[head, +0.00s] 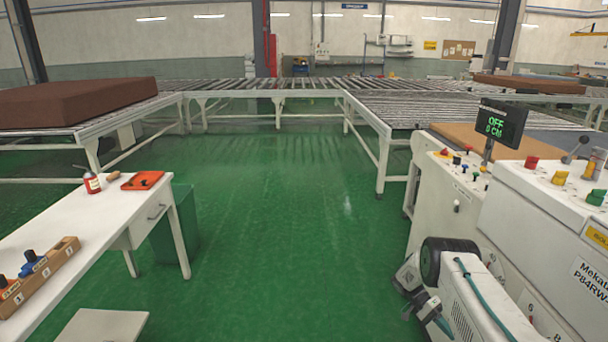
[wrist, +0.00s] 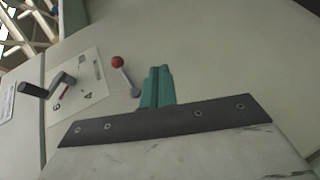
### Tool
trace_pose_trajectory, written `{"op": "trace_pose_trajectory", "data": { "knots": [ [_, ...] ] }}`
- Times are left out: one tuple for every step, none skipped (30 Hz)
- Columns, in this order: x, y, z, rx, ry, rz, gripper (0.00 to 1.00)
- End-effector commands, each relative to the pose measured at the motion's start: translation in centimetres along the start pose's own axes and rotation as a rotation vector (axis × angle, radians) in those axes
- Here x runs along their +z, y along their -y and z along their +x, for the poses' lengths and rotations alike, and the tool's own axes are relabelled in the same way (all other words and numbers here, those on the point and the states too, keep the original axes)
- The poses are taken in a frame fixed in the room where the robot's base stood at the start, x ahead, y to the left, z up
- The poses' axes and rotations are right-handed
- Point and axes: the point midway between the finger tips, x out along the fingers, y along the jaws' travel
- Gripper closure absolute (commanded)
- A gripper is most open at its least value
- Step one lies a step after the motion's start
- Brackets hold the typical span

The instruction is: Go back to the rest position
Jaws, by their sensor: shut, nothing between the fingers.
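My gripper (wrist: 156,72) shows in the wrist view with its two teal fingers side by side, shut and empty. It points toward a pale machine panel (wrist: 215,50). A lever with a red ball knob (wrist: 118,62) is just left of the fingertips, and I cannot tell how far apart they are in depth. A dark crank handle (wrist: 45,90) on a white plate with markings is farther left. In the head view my arm is at the lower right, beside the white control machine (head: 540,215); the fingertips cannot be made out there.
The display (head: 503,122) reads OFF, 0 CM. A white bench (head: 75,235) with a red tray (head: 143,181), a bottle and a wooden block stands at left. A brown mattress (head: 75,100) lies on the left roller conveyor (head: 140,105). Green floor (head: 285,220) between is clear.

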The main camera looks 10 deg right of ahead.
Motion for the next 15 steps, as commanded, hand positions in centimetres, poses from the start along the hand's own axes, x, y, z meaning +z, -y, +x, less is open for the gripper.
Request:
{"op": "trace_pose_trajectory", "data": {
  "knots": [
    [0.4, 0.3, 0.3, -0.010, 0.009, -0.055, 1.00],
    [0.9, 0.6, 0.8, -0.013, 0.017, -0.101, 1.00],
    [2.0, 1.0, 1.7, -0.010, 0.032, -0.175, 1.00],
    [2.8, 1.1, 2.3, -0.013, 0.046, -0.231, 1.00],
    [3.2, 0.7, 2.5, -0.022, 0.058, -0.286, 1.00],
    [3.6, -0.1, 2.2, -0.041, 0.073, -0.347, 1.00],
    [3.8, -0.7, 2.0, -0.053, 0.080, -0.383, 1.00],
    [4.0, -1.3, 1.7, -0.066, 0.086, -0.414, 1.00],
    [4.2, -2.1, 1.3, -0.083, 0.092, -0.452, 1.00],
    [4.3, -2.8, 0.9, -0.096, 0.097, -0.478, 1.00],
    [4.5, -3.5, 0.6, -0.110, 0.101, -0.504, 1.00],
    [4.6, -4.5, 0.0, -0.129, 0.103, -0.537, 1.00],
    [4.7, -5.3, -0.4, -0.144, 0.106, -0.562, 1.00],
    [4.8, -6.2, -0.9, -0.161, 0.107, -0.586, 1.00],
    [5.0, -7.5, -1.6, -0.185, 0.107, -0.618, 1.00]
  ]
}}
